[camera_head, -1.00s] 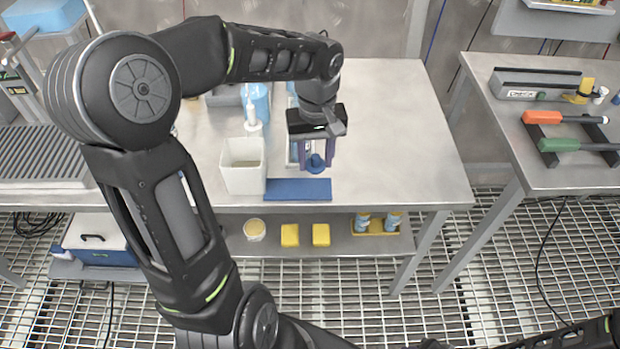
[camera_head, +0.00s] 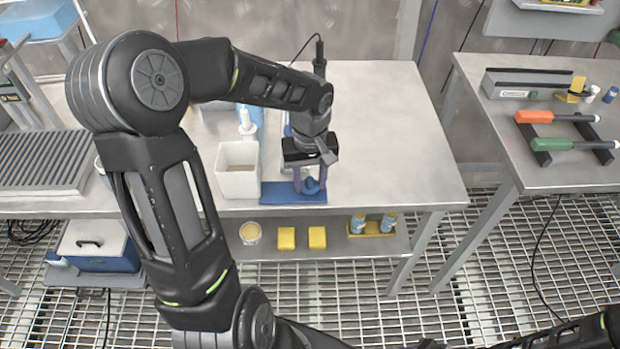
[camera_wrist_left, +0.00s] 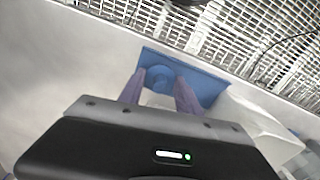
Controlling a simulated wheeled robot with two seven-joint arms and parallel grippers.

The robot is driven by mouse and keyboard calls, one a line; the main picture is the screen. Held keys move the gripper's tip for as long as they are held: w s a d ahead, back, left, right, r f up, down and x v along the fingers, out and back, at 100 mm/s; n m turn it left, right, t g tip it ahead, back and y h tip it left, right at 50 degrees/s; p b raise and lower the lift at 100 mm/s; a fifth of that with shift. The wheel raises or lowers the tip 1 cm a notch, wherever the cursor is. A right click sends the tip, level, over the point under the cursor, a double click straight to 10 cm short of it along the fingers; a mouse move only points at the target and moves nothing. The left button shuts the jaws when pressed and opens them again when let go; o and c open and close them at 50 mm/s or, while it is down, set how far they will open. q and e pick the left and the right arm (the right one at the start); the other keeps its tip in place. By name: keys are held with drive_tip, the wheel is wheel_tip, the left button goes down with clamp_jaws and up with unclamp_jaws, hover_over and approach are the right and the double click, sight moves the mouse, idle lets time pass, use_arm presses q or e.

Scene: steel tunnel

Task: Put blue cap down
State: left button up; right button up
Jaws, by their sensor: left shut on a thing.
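The blue cap (camera_head: 310,185) is between the fingertips of my left gripper (camera_head: 310,183), which is shut on it. The cap is over the right part of a flat blue mat (camera_head: 278,192) at the table's front edge. In the left wrist view, the cap (camera_wrist_left: 157,78) shows between the two purple fingers of the gripper (camera_wrist_left: 160,85), with the mat (camera_wrist_left: 205,86) behind it. I cannot tell whether the cap touches the mat. My right gripper is not in view.
A white square bin (camera_head: 238,172) stands just left of the mat, close to the gripper. A white-topped bottle (camera_head: 247,124) stands behind it. The steel table (camera_head: 400,140) is clear to the right. A second bench (camera_head: 560,175) with orange- and green-handled tools is farther right.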

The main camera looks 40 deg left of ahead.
sight(310, 179)
use_arm(q)
drive_tip(key=shift+f, duration=0.1)
drive_tip(key=o, duration=1.3)
wheel_tip(310, 179, up, 12)
idle(0.3)
